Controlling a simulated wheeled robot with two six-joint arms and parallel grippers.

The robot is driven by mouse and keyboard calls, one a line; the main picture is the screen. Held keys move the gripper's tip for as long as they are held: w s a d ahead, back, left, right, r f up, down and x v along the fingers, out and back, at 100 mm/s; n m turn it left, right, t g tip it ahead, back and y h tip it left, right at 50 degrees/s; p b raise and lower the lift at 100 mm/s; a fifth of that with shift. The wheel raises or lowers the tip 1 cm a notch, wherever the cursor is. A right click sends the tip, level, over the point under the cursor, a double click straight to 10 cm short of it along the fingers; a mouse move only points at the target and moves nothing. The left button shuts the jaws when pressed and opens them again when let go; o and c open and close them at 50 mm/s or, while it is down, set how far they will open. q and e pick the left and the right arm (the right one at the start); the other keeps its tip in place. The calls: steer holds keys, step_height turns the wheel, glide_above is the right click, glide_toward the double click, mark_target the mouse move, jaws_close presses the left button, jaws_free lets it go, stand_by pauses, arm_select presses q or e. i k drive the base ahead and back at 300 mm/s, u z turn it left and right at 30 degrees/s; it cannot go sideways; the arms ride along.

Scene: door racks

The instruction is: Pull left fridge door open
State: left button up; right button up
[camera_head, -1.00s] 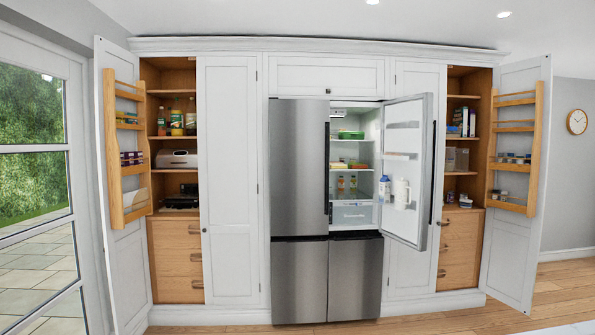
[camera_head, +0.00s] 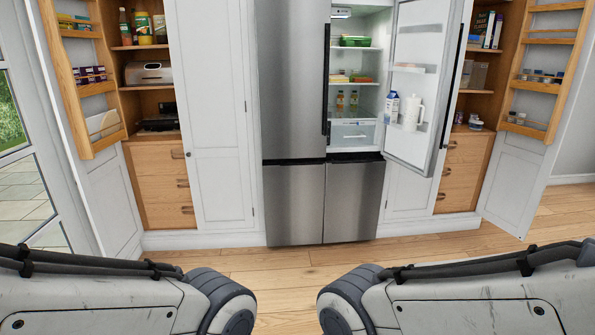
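The left fridge door (camera_head: 290,80) is a tall stainless steel panel and is closed. Its dark vertical handle (camera_head: 326,82) runs along its right edge. The right fridge door (camera_head: 425,85) stands open, swung out to the right, with a carton and a white jug on its inner shelf. The open side shows the lit fridge interior (camera_head: 355,75). My two arms enter from the lower left and lower right, below and in front of the fridge. Neither gripper shows; only arm links are in view, apart from the fridge.
The lower steel doors (camera_head: 293,203) are closed. The left pantry rack door (camera_head: 78,90) and the right pantry rack door (camera_head: 545,75) stand open. A white cabinet panel (camera_head: 214,110) is shut beside the fridge. The wooden floor (camera_head: 275,272) before the fridge is clear.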

mark_target(293, 36)
steer(key=i, duration=3.7)
steer(key=u, duration=0.05)
